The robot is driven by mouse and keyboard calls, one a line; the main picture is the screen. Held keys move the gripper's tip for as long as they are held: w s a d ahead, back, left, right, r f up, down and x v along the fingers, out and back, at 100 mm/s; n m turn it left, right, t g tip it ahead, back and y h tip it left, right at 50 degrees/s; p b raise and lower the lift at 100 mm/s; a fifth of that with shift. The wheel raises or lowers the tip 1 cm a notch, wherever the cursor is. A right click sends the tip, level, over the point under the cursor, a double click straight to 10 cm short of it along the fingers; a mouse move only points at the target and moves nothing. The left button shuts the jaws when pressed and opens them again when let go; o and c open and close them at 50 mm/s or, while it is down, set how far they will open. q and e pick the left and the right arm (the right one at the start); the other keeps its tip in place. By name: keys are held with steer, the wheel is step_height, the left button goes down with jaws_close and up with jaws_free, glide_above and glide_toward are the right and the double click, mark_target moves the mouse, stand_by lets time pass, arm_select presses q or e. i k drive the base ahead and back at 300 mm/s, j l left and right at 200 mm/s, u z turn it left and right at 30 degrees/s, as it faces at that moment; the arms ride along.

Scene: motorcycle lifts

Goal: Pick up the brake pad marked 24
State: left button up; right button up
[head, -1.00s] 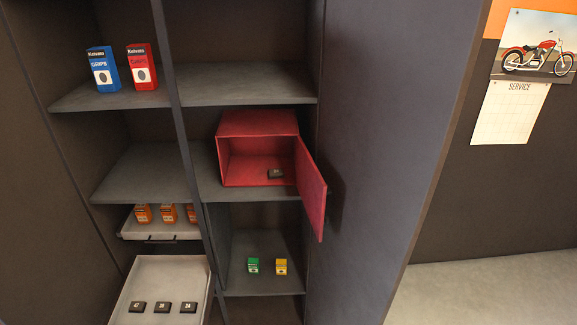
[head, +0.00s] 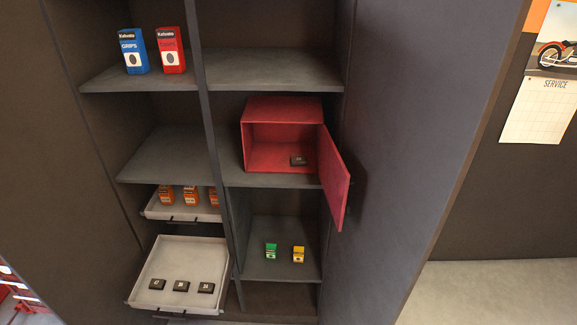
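Several small black brake pads are in view. Three lie in a row in the open lower drawer (head: 182,257): the left pad (head: 157,284) seems marked 47, the middle pad (head: 181,286) has a mark too small to read surely, and the right pad (head: 206,288) seems marked 24. Another black pad (head: 298,161) lies inside the open red box (head: 283,103), its mark unreadable. Neither of my grippers shows in the head view.
The red box door (head: 334,180) is swung open to the right. An upper drawer (head: 183,214) with orange boxes is partly out above the lower drawer. Blue (head: 132,51) and red cartons (head: 171,50) stand on the top shelf; green (head: 271,251) and yellow boxes (head: 298,254) stand lower right.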

mark_target(204, 287)
steer(key=u, duration=1.05)
